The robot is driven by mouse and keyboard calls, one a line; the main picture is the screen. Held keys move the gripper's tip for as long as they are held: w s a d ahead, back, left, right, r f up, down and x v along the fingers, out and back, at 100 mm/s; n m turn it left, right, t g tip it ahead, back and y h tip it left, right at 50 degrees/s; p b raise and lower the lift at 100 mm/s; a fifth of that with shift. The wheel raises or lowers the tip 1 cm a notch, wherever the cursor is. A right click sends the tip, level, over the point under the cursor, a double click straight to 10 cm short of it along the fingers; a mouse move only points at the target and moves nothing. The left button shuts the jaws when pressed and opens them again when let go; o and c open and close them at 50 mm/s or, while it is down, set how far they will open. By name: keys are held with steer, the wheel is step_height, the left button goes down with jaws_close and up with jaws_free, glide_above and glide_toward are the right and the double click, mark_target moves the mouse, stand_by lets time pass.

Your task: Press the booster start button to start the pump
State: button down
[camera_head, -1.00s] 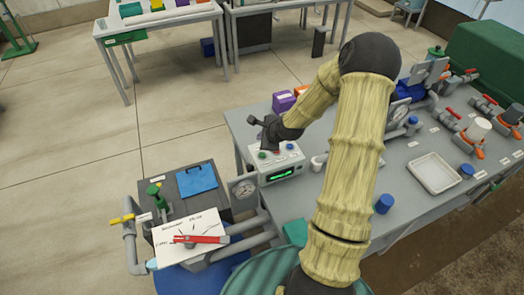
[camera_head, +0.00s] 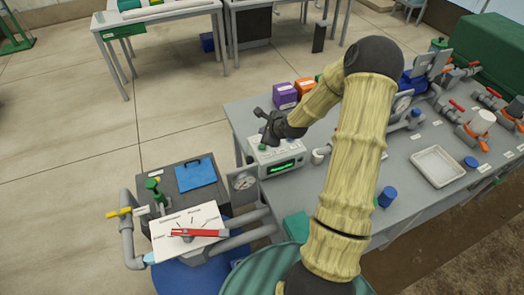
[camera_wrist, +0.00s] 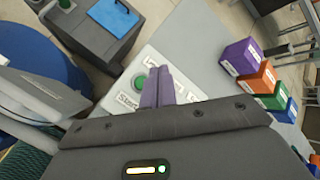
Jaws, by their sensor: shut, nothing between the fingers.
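The light grey control box (camera_head: 290,158) stands at the near left corner of the grey bench, with a lit green display (camera_head: 284,167) on its front. A round green button (camera_head: 262,146) is on its top; in the wrist view the green button (camera_wrist: 139,82) sits beside a label reading "Start" (camera_wrist: 127,102). My gripper (camera_head: 265,138) is over the box top. In the wrist view its shut, empty fingers (camera_wrist: 158,84) point at the top panel, just right of the green button. I cannot tell whether they touch it. The fingers hide part of the panel.
Purple (camera_head: 284,95) and orange (camera_head: 304,88) boxes stand behind the control box. A blue clipboard (camera_head: 196,173) lies on a dark box. A white tray (camera_head: 438,166) and blue cap (camera_head: 385,197) are to the right.

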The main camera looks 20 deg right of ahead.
mark_target(264, 148)
step_height(264, 148, down, 3)
steer(key=shift+f+b, duration=0.15)
steer(key=shift+b, duration=1.05)
steer(key=shift+f+b, duration=0.4)
steer(key=shift+f, duration=0.55)
steer(key=shift+f, duration=0.4)
steer(key=shift+f, duration=0.4)
stand_by(1.0)
steer(key=shift+r+p, duration=0.65)
steer(key=shift+r, duration=0.15)
